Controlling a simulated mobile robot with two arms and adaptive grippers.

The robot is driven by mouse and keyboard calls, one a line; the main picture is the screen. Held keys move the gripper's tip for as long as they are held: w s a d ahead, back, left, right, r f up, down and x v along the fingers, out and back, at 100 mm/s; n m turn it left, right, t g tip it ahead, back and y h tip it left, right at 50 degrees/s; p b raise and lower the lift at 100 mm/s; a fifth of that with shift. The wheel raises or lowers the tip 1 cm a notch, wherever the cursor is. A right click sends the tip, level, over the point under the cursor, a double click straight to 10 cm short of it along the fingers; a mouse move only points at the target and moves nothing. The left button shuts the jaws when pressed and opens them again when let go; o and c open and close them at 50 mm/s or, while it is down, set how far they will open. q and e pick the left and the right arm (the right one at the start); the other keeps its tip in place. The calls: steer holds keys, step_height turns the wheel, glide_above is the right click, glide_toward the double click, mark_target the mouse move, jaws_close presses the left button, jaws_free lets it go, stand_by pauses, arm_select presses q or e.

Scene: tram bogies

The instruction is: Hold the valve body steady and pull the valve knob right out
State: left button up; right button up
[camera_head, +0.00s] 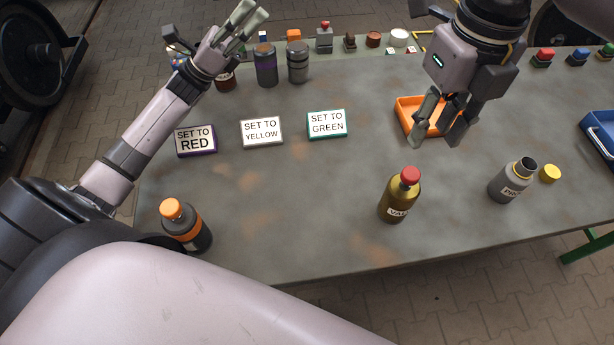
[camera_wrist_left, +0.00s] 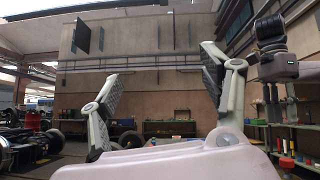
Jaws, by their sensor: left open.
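The valve body (camera_head: 397,205) is a brass-coloured bottle shape with a partly readable label, standing upright on the grey table. The red valve knob (camera_head: 410,176) sits on its top. My right gripper (camera_head: 434,144) hangs above and behind the valve, fingers pointing down and spread apart, with nothing between them; it is not touching the valve. My left gripper (camera_head: 254,18) is raised at the upper left, far from the valve, its fingers spread and empty. The left wrist view also shows its two fingers (camera_wrist_left: 163,75) wide apart, facing the hall wall.
An orange tray (camera_head: 407,113) lies behind my right gripper. A grey bottle (camera_head: 507,184) and a yellow cap (camera_head: 549,173) stand to the right. An orange-capped bottle (camera_head: 190,230) stands at front left. Three sign cards, one reading "SET TO YELLOW" (camera_head: 261,131), stand mid-table. The front middle is clear.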

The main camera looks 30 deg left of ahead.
arm_select(q)
steer(key=s+d+f+m+g+y, duration=0.1)
steer(key=s+d+f+m+g, duration=0.3)
steer(key=d+f+g, duration=0.5)
steer(key=m+g+y, duration=0.2)
steer(key=m+g, duration=0.1)
glide_toward(399, 198)
steer(key=a+f, duration=0.1)
steer(key=a, duration=0.1)
steer(key=a+f, duration=0.1)
steer(key=a, duration=0.1)
steer(key=a+f, duration=0.2)
steer(key=a, duration=0.1)
steer(key=shift+w, duration=0.4)
steer(key=x, duration=1.7)
steer(key=shift+d+f, duration=0.25)
steer(key=shift+f, duration=0.1)
steer(key=shift+c, duration=0.2)
